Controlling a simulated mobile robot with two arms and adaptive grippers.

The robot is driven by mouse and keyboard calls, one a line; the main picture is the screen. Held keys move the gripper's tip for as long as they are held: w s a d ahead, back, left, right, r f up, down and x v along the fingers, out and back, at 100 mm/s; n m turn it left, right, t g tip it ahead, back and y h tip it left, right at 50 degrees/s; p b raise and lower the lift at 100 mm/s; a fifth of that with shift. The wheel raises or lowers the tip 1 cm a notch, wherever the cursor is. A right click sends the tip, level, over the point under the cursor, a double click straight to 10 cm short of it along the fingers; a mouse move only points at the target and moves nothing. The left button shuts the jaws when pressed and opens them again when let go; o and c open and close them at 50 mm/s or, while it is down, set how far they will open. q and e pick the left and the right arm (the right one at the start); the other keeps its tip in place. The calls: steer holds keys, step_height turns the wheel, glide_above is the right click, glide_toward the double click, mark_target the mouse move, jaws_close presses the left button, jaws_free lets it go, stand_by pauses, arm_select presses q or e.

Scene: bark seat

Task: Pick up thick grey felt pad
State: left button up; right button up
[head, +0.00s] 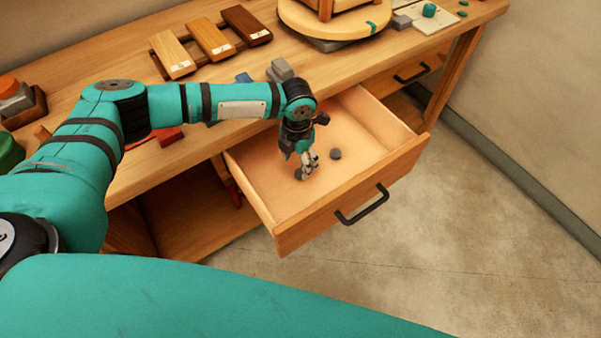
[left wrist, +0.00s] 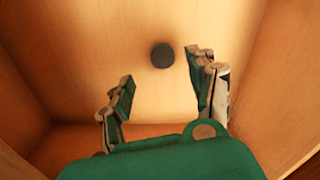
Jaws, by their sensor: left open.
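Two small round dark grey pads lie on the floor of the open drawer in the head view. One pad (head: 335,154) is just right of my left gripper (head: 308,168), and the other pad (head: 299,174) is at its fingertips, partly covered by them. In the left wrist view one dark grey round pad (left wrist: 162,56) shows beyond the gap between the open, empty fingers of my left gripper (left wrist: 163,74). I cannot tell which of the two pads this is, nor which is thicker. My right gripper is not in view.
The wooden drawer (head: 290,226) is pulled out from the workbench, its walls standing around my left gripper. On the bench are wood samples (head: 210,40), grey blocks (head: 280,70) and a round turntable (head: 336,22). The floor right of the drawer is clear.

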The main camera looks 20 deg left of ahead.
mark_target(300, 173)
arm_select(q)
steer(key=f, duration=0.4)
steer(key=shift+w+d+f, duration=0.15)
steer(key=shift+d+f, duration=0.15)
steer(key=shift+f, duration=0.05)
steer(key=c, duration=0.8)
